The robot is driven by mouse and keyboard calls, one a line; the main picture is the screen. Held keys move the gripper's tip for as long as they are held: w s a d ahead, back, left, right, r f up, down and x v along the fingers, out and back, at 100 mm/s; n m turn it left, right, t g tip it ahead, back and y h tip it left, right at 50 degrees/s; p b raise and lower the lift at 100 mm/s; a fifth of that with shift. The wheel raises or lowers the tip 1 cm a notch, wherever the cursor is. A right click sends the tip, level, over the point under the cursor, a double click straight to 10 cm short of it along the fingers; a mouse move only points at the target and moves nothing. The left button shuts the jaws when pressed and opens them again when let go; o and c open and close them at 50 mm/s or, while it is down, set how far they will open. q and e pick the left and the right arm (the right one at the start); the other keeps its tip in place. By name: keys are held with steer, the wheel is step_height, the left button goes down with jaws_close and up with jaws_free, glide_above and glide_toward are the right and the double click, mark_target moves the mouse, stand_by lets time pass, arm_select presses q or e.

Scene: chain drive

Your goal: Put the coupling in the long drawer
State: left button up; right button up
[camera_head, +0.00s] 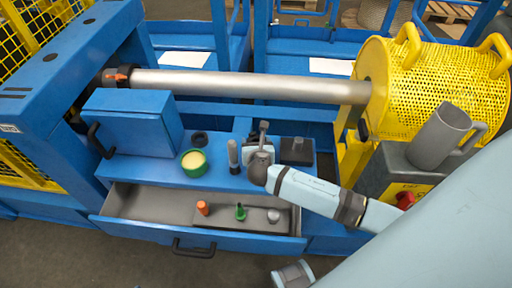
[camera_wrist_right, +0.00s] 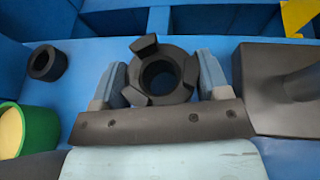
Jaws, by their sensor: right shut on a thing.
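The coupling (camera_wrist_right: 160,76) is a dark ring with a round bore and jaw-like lugs. In the right wrist view my right gripper (camera_wrist_right: 162,80) is shut around it, one finger on each side. In the head view my right gripper (camera_head: 262,148) is over the blue bench top, behind the long drawer; the coupling is hard to make out there. The long drawer (camera_head: 150,229) is pulled open below the bench, its handle (camera_head: 193,250) on the front. Its left part is bare.
Inside the drawer's right part are an orange-topped piece (camera_head: 202,208), a green piece (camera_head: 240,212) and a grey knob (camera_head: 273,215). On the bench stand a blue box (camera_head: 135,122), a green cup (camera_head: 194,163), a black ring (camera_head: 199,138) and a dark block (camera_head: 297,151).

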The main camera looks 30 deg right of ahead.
steer(key=shift+f, duration=0.7)
steer(key=o, duration=1.2)
steer(key=shift+f, duration=0.1)
steer(key=shift+o, duration=0.2)
